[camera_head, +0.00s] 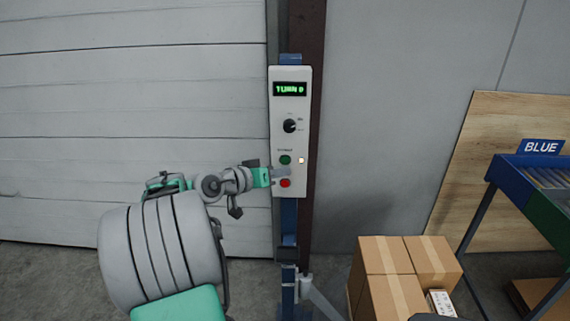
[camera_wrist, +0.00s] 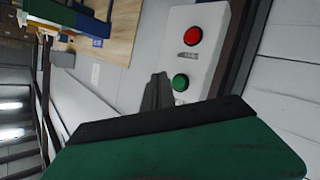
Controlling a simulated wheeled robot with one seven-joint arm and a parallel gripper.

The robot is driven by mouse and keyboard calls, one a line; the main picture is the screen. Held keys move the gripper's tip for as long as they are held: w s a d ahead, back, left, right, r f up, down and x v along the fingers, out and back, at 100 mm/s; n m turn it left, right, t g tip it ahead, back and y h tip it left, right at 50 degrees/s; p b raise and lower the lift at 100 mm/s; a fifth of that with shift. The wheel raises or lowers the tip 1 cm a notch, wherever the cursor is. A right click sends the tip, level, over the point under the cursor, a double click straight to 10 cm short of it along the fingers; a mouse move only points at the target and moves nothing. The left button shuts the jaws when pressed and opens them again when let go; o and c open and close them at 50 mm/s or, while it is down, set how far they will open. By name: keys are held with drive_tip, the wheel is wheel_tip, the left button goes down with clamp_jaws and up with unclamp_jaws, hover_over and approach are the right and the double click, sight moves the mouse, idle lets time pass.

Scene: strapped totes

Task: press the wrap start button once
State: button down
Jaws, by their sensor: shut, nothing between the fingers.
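The control panel (camera_head: 290,105) is a pale box on a blue post, with a green-lit display (camera_head: 290,89) that seems to read "TURN 0" and a black knob (camera_head: 290,126). Below the knob are a green button (camera_head: 285,160), a small lit lamp (camera_head: 301,160) and a red button (camera_head: 285,183). In the wrist view the shut fingers (camera_wrist: 158,92) appear beside the green button (camera_wrist: 180,82), with the red button (camera_wrist: 193,36) farther off. I cannot tell whether the fingertips touch the panel.
Cardboard boxes (camera_head: 392,287) stand on the floor right of the post. A blue-and-green roller stand (camera_head: 516,185) with a "BLUE" sign is at the far right, before a wooden board (camera_head: 480,140). A white slatted door (camera_head: 130,90) is behind my arm.

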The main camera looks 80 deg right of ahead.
drive_tip(key=a, duration=0.3)
drive_tip(key=shift+s, duration=0.35)
idle(0.3)
